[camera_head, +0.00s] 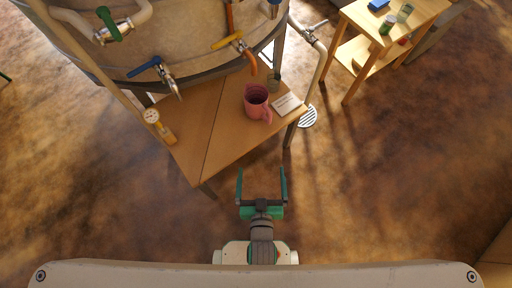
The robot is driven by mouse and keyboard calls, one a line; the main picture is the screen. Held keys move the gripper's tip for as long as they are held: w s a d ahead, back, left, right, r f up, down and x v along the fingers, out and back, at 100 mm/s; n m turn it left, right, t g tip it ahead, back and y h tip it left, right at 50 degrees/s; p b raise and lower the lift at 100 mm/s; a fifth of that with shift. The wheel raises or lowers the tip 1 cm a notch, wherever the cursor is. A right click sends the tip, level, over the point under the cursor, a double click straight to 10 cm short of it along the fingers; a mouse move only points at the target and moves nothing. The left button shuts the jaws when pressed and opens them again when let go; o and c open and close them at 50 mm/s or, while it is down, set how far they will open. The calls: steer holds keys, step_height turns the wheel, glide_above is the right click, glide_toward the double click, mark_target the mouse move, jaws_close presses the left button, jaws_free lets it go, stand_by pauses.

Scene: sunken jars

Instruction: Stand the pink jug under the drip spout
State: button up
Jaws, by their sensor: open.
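The pink jug (257,102) stands upright on the wooden table (190,134), towards its right side. It has a handle on its lower right. I cannot tell which is the drip spout. My gripper (262,178) is open and empty, in front of the table's near edge and apart from the jug.
A white card (287,104) and a small glass jar (273,83) are beside the jug. A yellow-and-white gauge (155,121) is at the table's left edge. A shelf table (352,60) with jars stands at upper right.

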steer(key=s+a+r, duration=0.1)
steer(key=s+r, duration=1)
steer(key=shift+s+a+m+t, duration=0.25)
steer(key=shift+a+m+t, duration=0.05)
steer(key=shift+a+t, duration=0.1)
stand_by(0.5)
